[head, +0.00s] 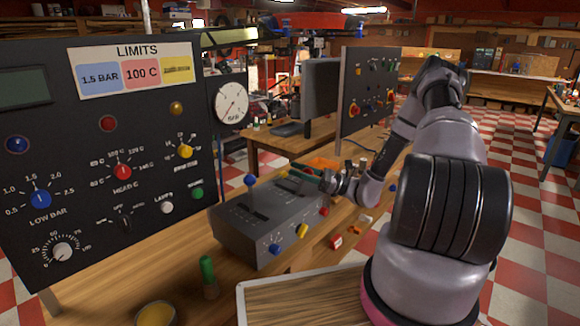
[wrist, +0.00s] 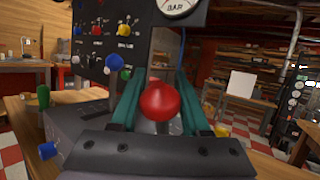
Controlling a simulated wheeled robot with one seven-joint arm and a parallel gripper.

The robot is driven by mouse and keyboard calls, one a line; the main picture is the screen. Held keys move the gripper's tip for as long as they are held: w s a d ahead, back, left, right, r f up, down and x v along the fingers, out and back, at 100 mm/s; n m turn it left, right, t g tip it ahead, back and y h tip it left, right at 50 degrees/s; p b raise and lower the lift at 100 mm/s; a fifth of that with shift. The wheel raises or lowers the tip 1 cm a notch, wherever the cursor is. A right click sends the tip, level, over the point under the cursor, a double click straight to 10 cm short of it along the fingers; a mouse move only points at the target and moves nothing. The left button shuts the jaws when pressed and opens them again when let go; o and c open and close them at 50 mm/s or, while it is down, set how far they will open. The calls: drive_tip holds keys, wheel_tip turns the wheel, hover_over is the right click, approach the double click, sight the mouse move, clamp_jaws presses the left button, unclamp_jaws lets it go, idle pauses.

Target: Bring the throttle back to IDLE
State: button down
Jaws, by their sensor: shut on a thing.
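A grey control box (head: 262,243) stands on the wooden bench, with slots and small markings on top that are too small to read. A lever with a blue ball knob (head: 250,181) rises from its left part; the blue knob also shows in the wrist view (wrist: 114,62). My gripper (head: 308,172) reaches in from the right over the box's far right part. In the wrist view its teal fingers are on either side of a red ball knob (wrist: 158,102) and are shut on it. The knob's stem and slot are mostly hidden. I cannot read which lever is the throttle.
A tall dark panel (head: 85,120) with knobs, lamps and a gauge (head: 231,103) stands on the left. Blue, yellow and red knobs stick out of the box's front. A green-handled object (head: 207,272) and a yellow bowl (head: 155,314) are on the near bench.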

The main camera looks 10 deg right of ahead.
drive_tip(key=shift+s+d+f, duration=0.25)
drive_tip(key=shift+s+d, duration=0.1)
drive_tip(key=shift+s, duration=0.15)
drive_tip(key=shift+s+d+f, duration=0.25)
drive_tip(key=shift+s+d, duration=0.1)
drive_tip(key=shift+s, duration=0.1)
drive_tip(key=shift+c, duration=1.9)
unclamp_jaws()
drive_tip(key=shift+s+d, duration=0.1)
drive_tip(key=v, duration=1)
drive_tip(key=shift+d, duration=0.35)
drive_tip(key=shift+s, duration=0.15)
